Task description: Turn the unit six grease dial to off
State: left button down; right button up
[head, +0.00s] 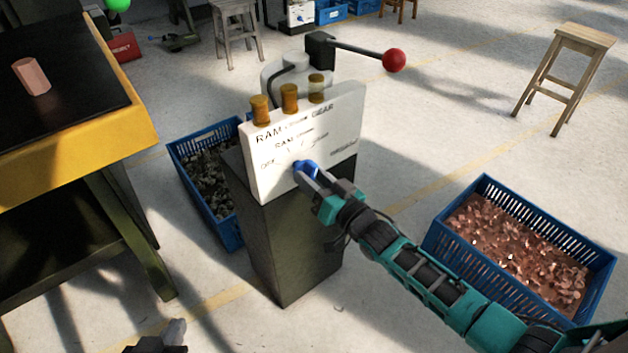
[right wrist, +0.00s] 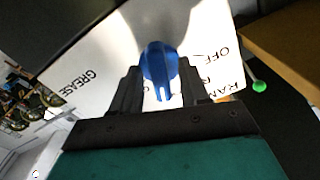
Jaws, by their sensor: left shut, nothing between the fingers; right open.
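The blue dial (head: 305,167) is on the front of a white panel (head: 268,190) with printed labels, among them OFF at the left and RAM. In the right wrist view the dial (right wrist: 160,62) shows a pale mark at its lower end, and the panel shows GREASE and OFF. My right gripper (head: 311,180) is at the dial, its open fingers on either side of it; whether they touch it is unclear. My left gripper (head: 172,337) is shut and empty at the bottom edge of the head view, away from the panel.
The panel stands on a dark pedestal (head: 285,255), with amber cups (head: 289,98) on top and a red-knobbed lever (head: 394,60) behind. Blue crates stand left (head: 231,232) and right (head: 437,243). A yellow-edged table (head: 130,130) holds a copper-coloured piece (head: 31,77).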

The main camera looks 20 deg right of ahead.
jog(key=shift+c, duration=0.3)
grip_shut()
jog(key=shift+n, duration=0.3)
jog(key=shift+n+p, duration=0.55)
jog(key=shift+n, duration=0.65)
jog(key=n, duration=0.4)
jog(key=shift+n+p, duration=0.3)
jog(key=shift+p, duration=0.05)
jog(key=shift+n, duration=4)
